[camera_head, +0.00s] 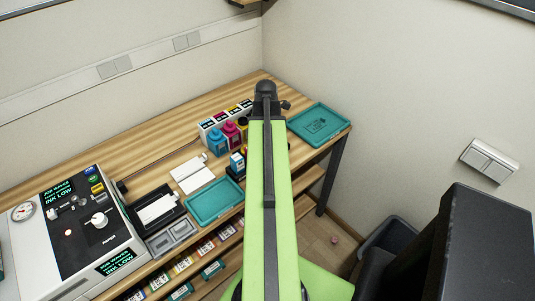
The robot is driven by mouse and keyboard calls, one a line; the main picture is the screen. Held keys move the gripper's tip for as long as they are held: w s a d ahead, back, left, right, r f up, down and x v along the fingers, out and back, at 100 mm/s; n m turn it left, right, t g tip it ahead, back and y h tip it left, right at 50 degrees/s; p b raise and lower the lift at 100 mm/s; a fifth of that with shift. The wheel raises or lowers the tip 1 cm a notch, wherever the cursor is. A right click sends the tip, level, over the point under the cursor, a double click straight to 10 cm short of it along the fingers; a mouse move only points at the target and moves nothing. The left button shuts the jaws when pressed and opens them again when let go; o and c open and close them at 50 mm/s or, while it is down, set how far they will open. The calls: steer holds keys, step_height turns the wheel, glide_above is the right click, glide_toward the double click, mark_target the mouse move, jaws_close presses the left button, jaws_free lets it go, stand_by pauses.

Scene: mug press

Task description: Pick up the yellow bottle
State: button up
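My green and black arm reaches across the middle of the view. Its dark end, with my gripper (284,104), is above the far part of the wooden worktop (150,140). The fingers are too small and hidden to show whether they are open. A blue bottle (217,144), a magenta bottle (231,134) and a dark bottle (243,124) stand in a row left of my arm. I see no yellow bottle; my arm covers part of the worktop beside this row.
A white labelled rack (207,126) stands behind the bottles. One teal tray (320,123) lies at the right end, another (214,202) near the front edge. A press machine (85,235) stands at left. Walls close off the back and right.

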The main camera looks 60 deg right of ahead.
jaws_close()
stand_by(0.4)
steer(key=shift+r+p, duration=0.15)
steer(key=shift+p, duration=0.15)
step_height(320, 180, up, 10)
steer(key=p, duration=1)
steer(key=shift+w+d, duration=0.15)
steer(key=shift+d, duration=0.1)
steer(key=w+d+r+p, duration=0.1)
steer(key=w+d, duration=0.1)
steer(key=w, duration=0.5)
steer(key=w+d+r+p, duration=0.2)
steer(key=w+d, duration=0.1)
steer(key=w, duration=0.3)
steer(key=shift+w+r, duration=0.2)
steer(key=shift+w, duration=0.15)
